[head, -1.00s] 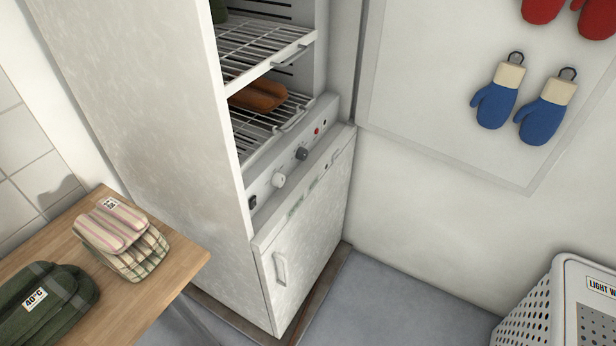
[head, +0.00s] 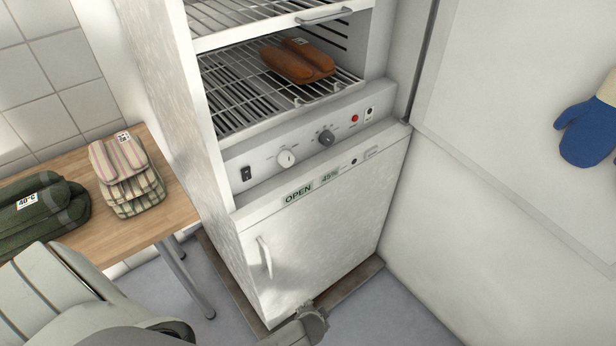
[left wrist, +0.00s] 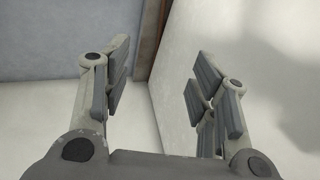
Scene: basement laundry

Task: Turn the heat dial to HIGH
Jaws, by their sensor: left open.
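The cabinet's control panel (head: 305,145) shows in the head view below the open rack. It has a white knob (head: 286,158) and a dark grey knob (head: 326,137). Their scale marks are too small to read, so I cannot tell which is the heat dial or its setting. My left gripper (left wrist: 160,90) is open and empty in the left wrist view, with no dial between its fingers. In the head view a grey part of my arm is low by the cabinet's foot, well below the knobs. My right gripper is not in view.
The panel also has a black switch (head: 245,173) and a red light (head: 354,118). Brown mitts (head: 297,62) lie on the rack. Folded cloths (head: 125,170) and a green bundle (head: 40,205) lie on a wooden table (head: 178,212) at left. A wall stands close at right.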

